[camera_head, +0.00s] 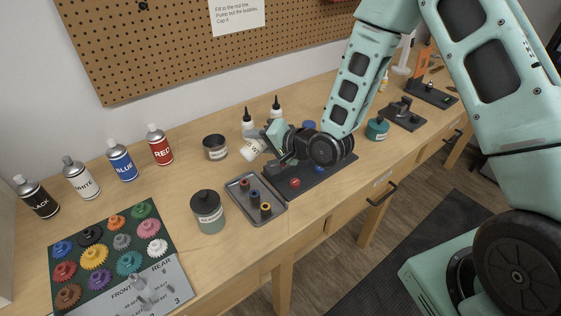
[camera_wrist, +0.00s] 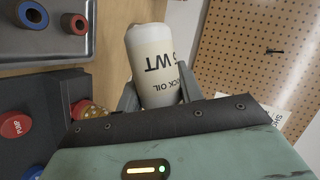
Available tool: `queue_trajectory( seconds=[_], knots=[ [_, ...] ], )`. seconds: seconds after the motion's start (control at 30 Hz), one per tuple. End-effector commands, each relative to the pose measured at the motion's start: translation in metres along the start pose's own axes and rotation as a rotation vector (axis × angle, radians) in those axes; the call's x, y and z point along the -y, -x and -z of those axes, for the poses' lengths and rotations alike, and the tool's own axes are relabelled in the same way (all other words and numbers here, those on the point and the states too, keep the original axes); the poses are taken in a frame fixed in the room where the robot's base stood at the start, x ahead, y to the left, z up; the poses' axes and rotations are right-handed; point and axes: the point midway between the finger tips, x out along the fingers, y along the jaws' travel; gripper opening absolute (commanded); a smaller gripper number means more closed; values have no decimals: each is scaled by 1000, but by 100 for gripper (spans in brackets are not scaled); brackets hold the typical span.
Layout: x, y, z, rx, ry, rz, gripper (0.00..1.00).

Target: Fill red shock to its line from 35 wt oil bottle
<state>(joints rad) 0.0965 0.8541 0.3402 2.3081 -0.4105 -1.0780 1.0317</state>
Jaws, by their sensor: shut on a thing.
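My gripper (camera_head: 272,146) is shut on a white oil bottle (camera_head: 252,149), held tilted above the bench at the left end of the black pump stand (camera_head: 325,182). In the wrist view the bottle (camera_wrist: 152,55) sits between both fingers (camera_wrist: 158,94); its label reads "5 WT" and "OCK OIL", with the first digit hidden. A small red part beside a gold piece (camera_wrist: 92,112) shows on the stand; I cannot tell whether it is the red shock. A grey tray (camera_head: 241,204) holds small pieces with red, blue and yellow rings.
Two white bottles with black tips (camera_head: 247,119) stand behind my gripper. A dark open tin (camera_head: 215,147) and a lidded jar (camera_head: 207,212) stand to the left. A red pump button (camera_head: 295,183) is on the stand.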

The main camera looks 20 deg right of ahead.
Motion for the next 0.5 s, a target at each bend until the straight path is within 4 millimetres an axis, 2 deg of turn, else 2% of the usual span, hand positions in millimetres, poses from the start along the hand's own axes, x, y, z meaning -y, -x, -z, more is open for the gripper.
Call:
queue_trajectory(
  seconds=[0.13, 0.4, 0.5],
  knots=[
    [-6, -1, 0, -23, 79, -34, 12],
    [-4, -1, 1, -25, 89, -38, 12],
    [-1, 2, 5, -45, 167, -67, 12]
  ],
)
